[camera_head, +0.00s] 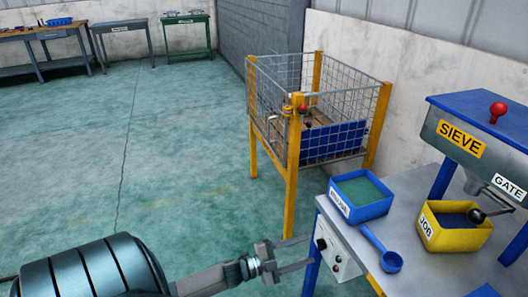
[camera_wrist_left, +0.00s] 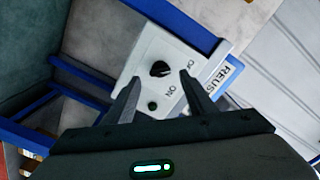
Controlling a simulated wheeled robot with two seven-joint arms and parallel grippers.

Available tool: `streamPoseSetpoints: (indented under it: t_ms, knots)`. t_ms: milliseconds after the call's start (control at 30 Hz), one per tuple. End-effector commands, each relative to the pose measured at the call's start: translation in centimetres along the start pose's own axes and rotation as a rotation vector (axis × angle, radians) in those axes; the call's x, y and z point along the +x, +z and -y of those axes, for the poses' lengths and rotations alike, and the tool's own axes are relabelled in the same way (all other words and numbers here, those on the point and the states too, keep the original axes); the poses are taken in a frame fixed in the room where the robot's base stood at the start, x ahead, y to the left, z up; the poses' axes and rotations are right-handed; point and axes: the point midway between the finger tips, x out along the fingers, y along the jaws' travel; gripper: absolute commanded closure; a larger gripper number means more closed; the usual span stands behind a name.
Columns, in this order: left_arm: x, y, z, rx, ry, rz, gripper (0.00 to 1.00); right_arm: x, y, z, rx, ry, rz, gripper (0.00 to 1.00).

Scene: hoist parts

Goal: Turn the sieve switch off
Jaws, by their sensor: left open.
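The sieve switch is a black rotary knob (camera_wrist_left: 160,69) on a white control box (camera_wrist_left: 143,58), with ON and partly visible OFF lettering beside it. A small dark green lamp (camera_wrist_left: 152,105) sits near the ON side. In the head view the control box (camera_head: 340,256) is fixed to the front of the grey table, and its knob (camera_head: 321,243) faces my left gripper (camera_head: 304,252). My left gripper is open and empty, just left of the box. In the left wrist view its fingers (camera_wrist_left: 159,80) lie either side of the knob, apparently apart from it. My right gripper is out of view.
A blue REUSE-type tray (camera_head: 340,205), a blue scoop (camera_head: 391,262) and a yellow JOB tray (camera_head: 428,237) stand on the table. The blue sieve (camera_head: 460,130) with a red knob is at right. A yellow-framed wire cage (camera_head: 293,200) stands behind. Open floor lies left.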

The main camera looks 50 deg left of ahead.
Motion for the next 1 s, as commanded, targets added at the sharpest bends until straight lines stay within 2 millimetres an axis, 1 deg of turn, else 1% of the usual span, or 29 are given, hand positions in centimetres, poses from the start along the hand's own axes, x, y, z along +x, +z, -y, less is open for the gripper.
streamPoseSetpoints:
  t_ms: [33, 300, 500, 600, 800, 1000]
  knots:
    - [-1.1, 0.0, -0.1, -0.001, 0.002, 0.001, 0.5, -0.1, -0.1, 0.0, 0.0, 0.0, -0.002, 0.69]
    - [-6.4, 0.1, -0.2, -0.001, 0.003, 0.002, 0.5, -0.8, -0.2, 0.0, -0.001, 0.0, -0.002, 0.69]
    - [-10.1, 0.0, -0.1, 0.0, 0.002, 0.001, 0.5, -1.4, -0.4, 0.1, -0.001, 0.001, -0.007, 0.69]
    - [-11.5, 0.0, -0.1, 0.0, 0.002, 0.001, 0.5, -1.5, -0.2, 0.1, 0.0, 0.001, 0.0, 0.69]
    - [-13.1, 0.0, 0.0, 0.0, 0.0, -0.001, 0.5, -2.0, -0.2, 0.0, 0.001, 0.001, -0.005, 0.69]
    - [-13.3, 0.0, 0.1, 0.001, 0.0, -0.002, 0.5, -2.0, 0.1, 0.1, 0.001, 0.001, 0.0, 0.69]
